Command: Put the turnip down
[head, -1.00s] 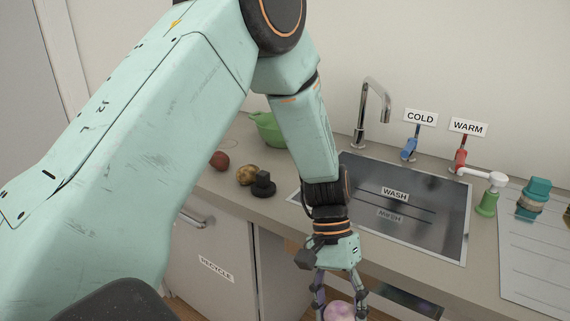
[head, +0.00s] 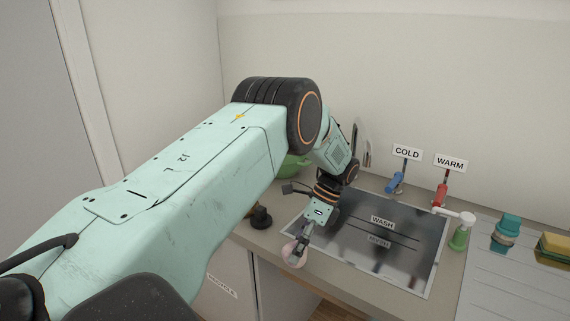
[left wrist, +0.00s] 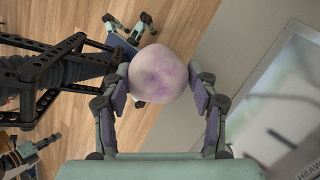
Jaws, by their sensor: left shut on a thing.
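The turnip (head: 290,254) is pale with a purple tint. My left gripper (head: 300,241) is shut on it and points down, by the counter's front edge near the sink's front left corner. In the left wrist view the turnip (left wrist: 158,72) sits at the far ends of the fingers, with wooden floor behind it and the counter edge to its right.
The sink (head: 390,240) has a WASH label. Behind it are a blue COLD tap (head: 396,183) and a red WARM tap (head: 440,196). A black knobbed object (head: 260,217) stands left of the sink. A green bowl (head: 292,166) is partly hidden by my arm. A drainboard (head: 500,290) lies right.

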